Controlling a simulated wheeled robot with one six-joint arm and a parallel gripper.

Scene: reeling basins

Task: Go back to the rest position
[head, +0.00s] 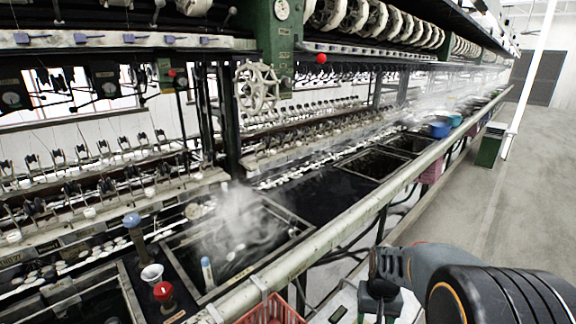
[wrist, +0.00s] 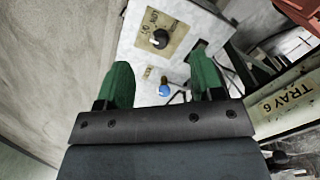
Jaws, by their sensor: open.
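My gripper (wrist: 161,85) shows in the wrist view with its two green fingers spread wide apart. Nothing is between them. Beyond the fingers is a white panel (wrist: 137,50) with a dark knob (wrist: 158,39) on a tan plate and a small blue-topped knob (wrist: 165,90) lower down. I cannot tell how far the fingers are from the panel. In the head view my arm (head: 440,275) reaches in at the lower right, and the gripper's fingers cannot be made out there.
A steaming basin (head: 290,237) lies behind the long front rail (head: 335,232). A red basket (head: 270,310) hangs below it. A red knob (head: 163,291) and a blue-topped post (head: 132,221) stand at left.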

